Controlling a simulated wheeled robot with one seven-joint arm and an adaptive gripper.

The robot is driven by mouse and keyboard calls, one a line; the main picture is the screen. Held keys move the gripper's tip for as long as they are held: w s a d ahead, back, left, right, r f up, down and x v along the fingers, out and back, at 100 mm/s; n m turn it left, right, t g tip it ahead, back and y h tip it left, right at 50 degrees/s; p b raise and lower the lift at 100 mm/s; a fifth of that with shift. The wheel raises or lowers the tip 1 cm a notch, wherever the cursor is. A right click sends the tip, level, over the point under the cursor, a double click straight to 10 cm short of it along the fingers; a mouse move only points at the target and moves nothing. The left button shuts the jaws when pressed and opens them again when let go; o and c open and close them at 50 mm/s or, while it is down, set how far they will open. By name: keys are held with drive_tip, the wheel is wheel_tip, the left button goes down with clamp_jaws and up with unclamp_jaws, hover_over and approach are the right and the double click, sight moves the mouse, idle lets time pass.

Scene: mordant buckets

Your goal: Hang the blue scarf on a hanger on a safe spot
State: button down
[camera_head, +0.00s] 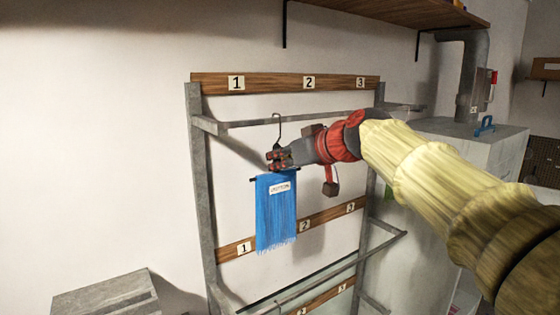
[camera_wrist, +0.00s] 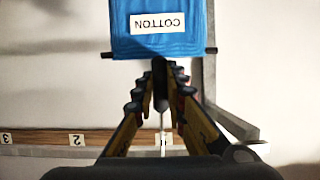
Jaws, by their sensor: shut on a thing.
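The blue scarf (camera_head: 275,220) hangs from a dark hanger (camera_head: 278,130) and carries a white label. In the wrist view the scarf (camera_wrist: 190,45) is at the top, and its label reads COTTON upside down. My gripper (camera_head: 276,158) is shut on the hanger between its hook and its bar, just above the scarf. The hook overlaps the upper rail (camera_head: 320,117) of the rack below number 1 and left of number 2. I cannot tell whether it rests on the rail. In the wrist view my gripper (camera_wrist: 160,80) partly hides the hanger's stem.
The grey rack (camera_head: 197,180) has wooden boards (camera_head: 268,82) numbered 1, 2 and 3, with lower rails (camera_head: 345,262) beneath. A grey metal box (camera_head: 105,298) stands at the lower left. A light cabinet (camera_head: 480,160) with a pipe stands right, behind my arm. A shelf (camera_head: 400,10) juts out above.

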drive_tip(key=c, duration=1.7)
unclamp_jaws()
drive_tip(key=shift+c, duration=0.2)
